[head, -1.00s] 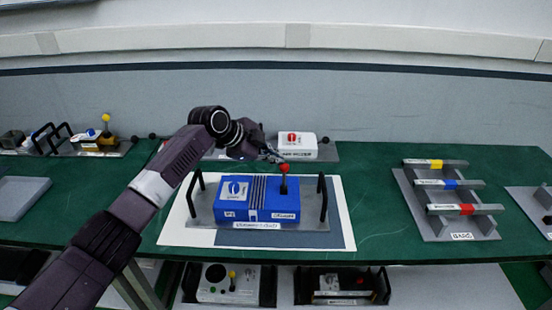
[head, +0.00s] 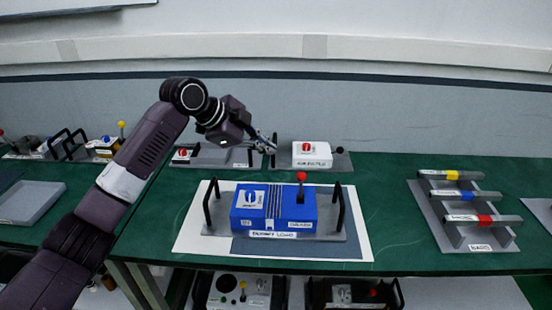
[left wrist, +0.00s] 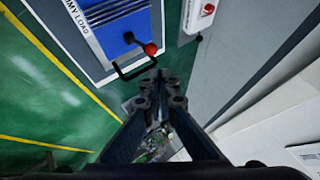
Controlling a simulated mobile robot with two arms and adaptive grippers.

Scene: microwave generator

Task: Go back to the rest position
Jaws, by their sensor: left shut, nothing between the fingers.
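My left gripper (head: 268,146) is shut and empty in the head view, held in the air above and behind the blue dummy load box (head: 275,208). In the left wrist view its fingers (left wrist: 160,88) come together below the black handle of the load's tray. The blue box (left wrist: 112,25) shows at the top of that view with its red-knobbed lever (left wrist: 150,48). The box sits on a grey tray with two black handles, on a white and dark mat (head: 200,242). The gripper is apart from the box and lever. My right gripper is in neither view.
A white box with a red mark (head: 312,154) stands at the back of the green table. A rack of yellow, blue and red bars (head: 465,215) stands at the right. A grey tray (head: 32,202) lies at the left. More devices (head: 240,292) sit on a lower shelf.

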